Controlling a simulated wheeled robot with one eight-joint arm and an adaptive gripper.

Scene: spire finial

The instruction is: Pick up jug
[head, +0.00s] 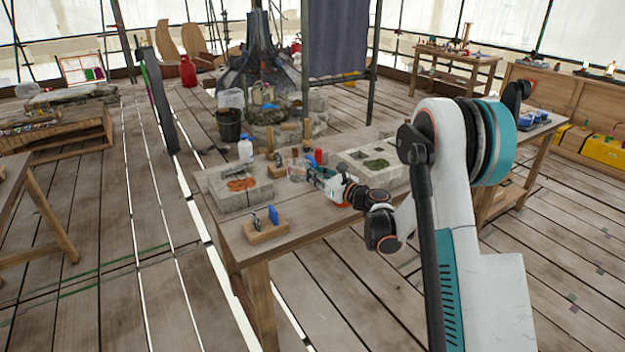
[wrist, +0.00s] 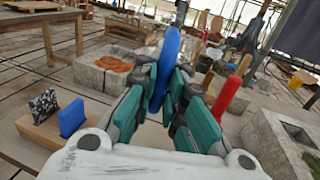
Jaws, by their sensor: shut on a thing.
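A small, clear jug (head: 297,169) stands at the tip of my gripper (head: 314,175) in the head view, over the middle of the wooden workbench. The fingers hide most of the jug's body there. I cannot tell whether the jug's base touches the bench.
A grey block with orange filling (head: 240,186) stands left, and another with a dark green hollow (head: 372,165) right. A white bottle (head: 245,149) and a red object (head: 318,156) stand nearby.

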